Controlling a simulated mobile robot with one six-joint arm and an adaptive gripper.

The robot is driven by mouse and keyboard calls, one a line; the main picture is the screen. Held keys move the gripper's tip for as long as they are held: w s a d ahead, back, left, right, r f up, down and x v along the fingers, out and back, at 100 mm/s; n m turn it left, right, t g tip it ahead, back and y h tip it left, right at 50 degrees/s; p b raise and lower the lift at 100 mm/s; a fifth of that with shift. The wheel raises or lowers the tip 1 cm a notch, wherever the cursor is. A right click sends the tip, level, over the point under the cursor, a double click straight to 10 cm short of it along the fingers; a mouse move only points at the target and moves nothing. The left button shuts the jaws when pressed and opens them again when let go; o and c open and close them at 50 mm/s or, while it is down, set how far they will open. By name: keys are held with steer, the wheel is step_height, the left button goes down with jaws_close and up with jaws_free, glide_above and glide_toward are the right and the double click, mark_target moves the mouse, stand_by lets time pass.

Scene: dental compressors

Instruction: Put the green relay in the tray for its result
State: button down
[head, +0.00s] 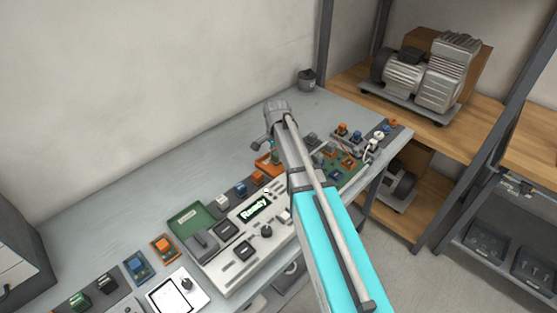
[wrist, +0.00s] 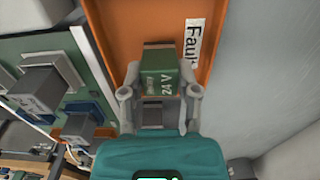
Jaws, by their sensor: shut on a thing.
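The green relay (wrist: 160,62), marked 24 V, sits between the two fingertips of my gripper (wrist: 160,88) in the wrist view. My gripper is shut on it. The orange tray (wrist: 112,25) with a white "Fault" label (wrist: 193,43) lies beneath the relay; I cannot tell whether the relay touches its floor. In the head view the orange tray (head: 264,166) is partly hidden by my arm, and a bit of green shows at my gripper (head: 275,150). The green tray (head: 192,218) lies to the left, behind the tester (head: 245,240), whose screen reads "Ready".
A green circuit board (head: 352,176) with several relays lies right of my arm and close beside the orange tray in the wrist view (wrist: 85,50). Coloured relays stand in a row along the bench. A dark cup (head: 307,79) stands at the back corner. The bench behind the trays is clear.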

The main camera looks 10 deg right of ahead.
mark_target(277, 154)
steer(key=shift+f, duration=0.4)
steer(key=shift+f, duration=0.1)
steer(key=shift+c, duration=1.7)
jaws_free()
step_height(277, 154, up, 12)
steer(key=p, duration=1.1)
steer(key=shift+p, duration=0.4)
steer(key=shift+s, duration=0.15)
